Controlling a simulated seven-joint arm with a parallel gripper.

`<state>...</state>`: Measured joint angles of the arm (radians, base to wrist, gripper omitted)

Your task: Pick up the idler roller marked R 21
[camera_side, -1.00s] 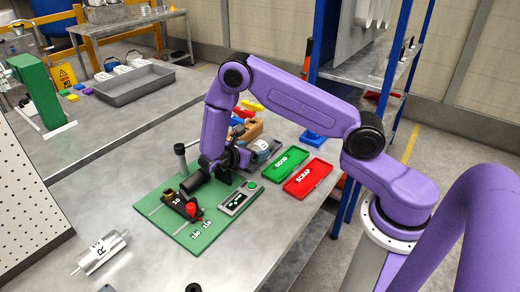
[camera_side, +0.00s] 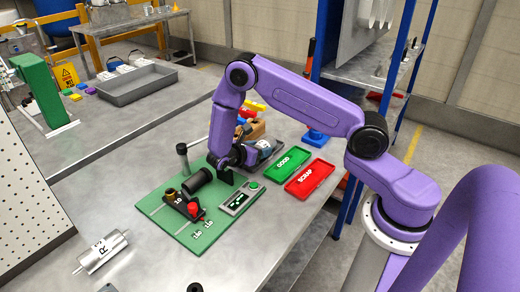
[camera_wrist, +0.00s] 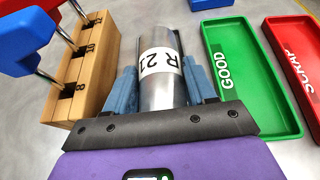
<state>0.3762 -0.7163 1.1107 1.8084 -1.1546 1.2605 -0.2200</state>
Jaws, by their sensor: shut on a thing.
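The idler roller marked R 21 (camera_wrist: 160,95) is a grey metal cylinder with a white label, seen in the middle of the wrist view. My gripper (camera_wrist: 163,88) is shut on it, with one blue finger against each side. In the side view my gripper (camera_side: 252,156) is at the far right of the green mat, and the roller is mostly hidden by my wrist. I cannot tell whether the roller touches the table. Another roller (camera_side: 92,258), its label starting with R, lies at the front left of the table.
The green GOOD tray (camera_wrist: 267,118) and red SCRAP tray (camera_wrist: 302,20) lie to the right. The green mat (camera_side: 165,222) holds a meter (camera_side: 240,198) and a small fixture.

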